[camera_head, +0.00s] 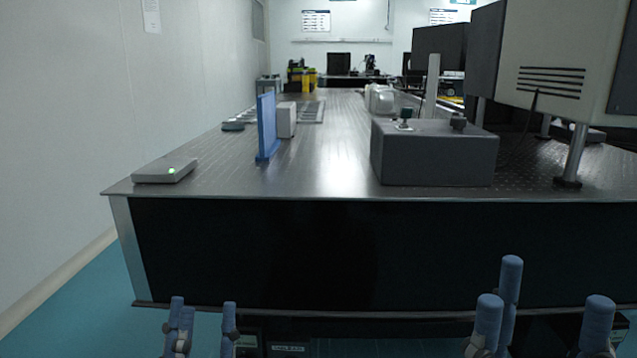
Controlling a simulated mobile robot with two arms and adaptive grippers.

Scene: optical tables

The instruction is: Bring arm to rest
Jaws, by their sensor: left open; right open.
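My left gripper (203,318) shows at the bottom left of the head view, with its blue-grey fingers pointing up and apart. It is open and empty. My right gripper (540,312) shows at the bottom right, larger in the picture, with its fingers spread. It is open and empty. Both grippers appear in front of the dark front side of the optical table (330,182), low in the picture and below its top edge. The arms behind the grippers are mostly out of view.
On the table are a grey device with a green light (165,171), an upright blue plate (267,128), a white block (287,120), a dark grey box with knobs (435,155) and a monitor on a post (572,155). The table's front edge is bare. A white wall (70,130) stands left.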

